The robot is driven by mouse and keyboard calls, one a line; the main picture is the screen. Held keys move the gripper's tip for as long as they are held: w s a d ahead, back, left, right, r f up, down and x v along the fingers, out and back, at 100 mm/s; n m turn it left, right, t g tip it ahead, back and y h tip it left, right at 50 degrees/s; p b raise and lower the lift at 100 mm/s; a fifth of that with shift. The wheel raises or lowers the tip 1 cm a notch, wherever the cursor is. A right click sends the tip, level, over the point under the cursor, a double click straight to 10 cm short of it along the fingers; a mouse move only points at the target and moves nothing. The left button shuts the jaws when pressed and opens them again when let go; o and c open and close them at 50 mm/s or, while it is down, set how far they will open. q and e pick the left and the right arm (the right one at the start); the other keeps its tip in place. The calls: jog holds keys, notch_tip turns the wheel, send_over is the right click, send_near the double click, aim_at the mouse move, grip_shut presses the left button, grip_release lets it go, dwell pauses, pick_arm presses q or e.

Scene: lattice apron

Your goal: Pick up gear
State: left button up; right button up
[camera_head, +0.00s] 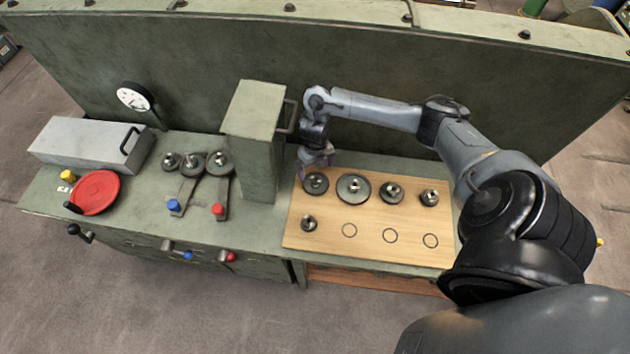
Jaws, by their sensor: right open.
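Several dark metal gears lie on a wooden board (330,235) at the right of the bench. The back row holds a gear (316,184) at the left, a larger gear (353,188), a gear (391,192) and a small gear (429,198) at the right. Another small gear (308,223) sits at the front left, beside three empty marked circles. My right gripper (315,163) is open, just above and behind the back-left gear. Whether its fingers touch that gear is hard to tell. My left gripper is not in view.
A green upright cabinet (254,140) with a handle stands close left of my right gripper. Further left are mounted gears (194,163), a red disc (95,192), a grey box (85,144) and a gauge (133,98). A green wall (210,70) closes the back.

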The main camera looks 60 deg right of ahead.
aim_at(315, 179)
jog(key=shift+a+f, duration=0.1)
jog(key=shift+f, duration=3.65)
jog(key=shift+c, duration=0.3)
jog(key=c, duration=1.2)
